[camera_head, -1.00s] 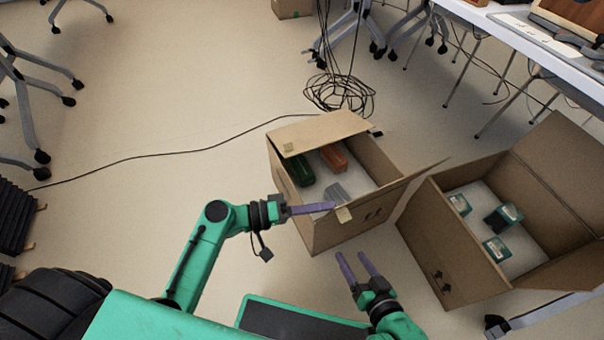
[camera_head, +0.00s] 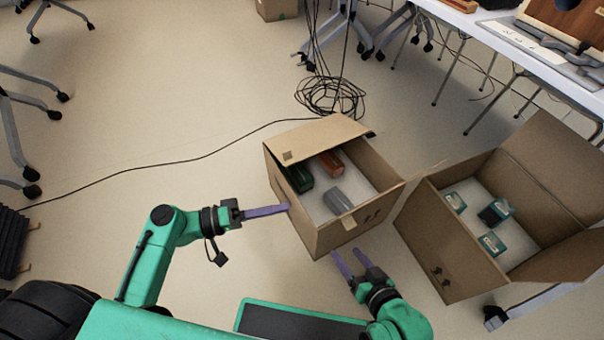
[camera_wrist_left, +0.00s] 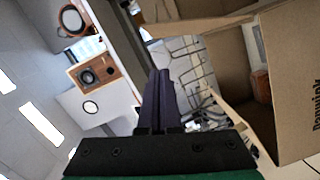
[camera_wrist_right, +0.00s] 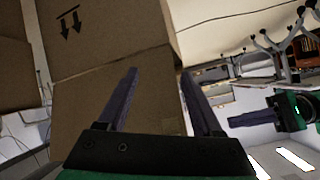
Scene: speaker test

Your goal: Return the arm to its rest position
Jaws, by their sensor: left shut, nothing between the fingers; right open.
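My left gripper (camera_head: 284,209) is shut and empty, just left of the nearer open cardboard box (camera_head: 325,238) in the head view. In the left wrist view its fingers (camera_wrist_left: 160,75) lie together. My right gripper (camera_head: 346,254) is open and empty, in front of that box's near side. In the right wrist view its two fingers (camera_wrist_right: 158,80) stand apart with the cardboard beyond them. I cannot tell whether either gripper touches the box.
The nearer box holds a green item (camera_head: 299,178), an orange item (camera_head: 331,162) and a grey item (camera_head: 338,201). A second open box (camera_head: 440,238) with several teal packages stands at the right. Cables (camera_head: 330,95) lie behind. The floor at the left is mostly clear.

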